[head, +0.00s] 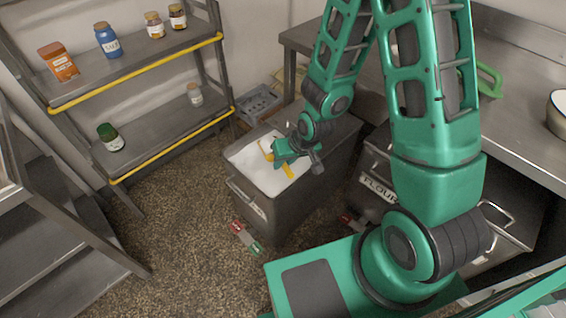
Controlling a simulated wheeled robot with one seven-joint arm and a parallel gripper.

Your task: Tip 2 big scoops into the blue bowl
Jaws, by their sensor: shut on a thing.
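My gripper (279,155) is low over an open grey bin (300,213) filled with white powder (253,175). It is shut on a yellow tool (287,171), which looks like the scoop. Yellow parts show on both sides of the jaws, at or just above the powder. I cannot tell whether the scoop is in the powder or how full it is. No blue bowl is clearly visible.
A bin labelled FLOUR (378,188) stands right of the open bin, partly behind my arm. A rack (150,62) with jars and yellow rails stands at the left. A small red, white and green item (246,237) lies on the floor. Floor at front left is clear.

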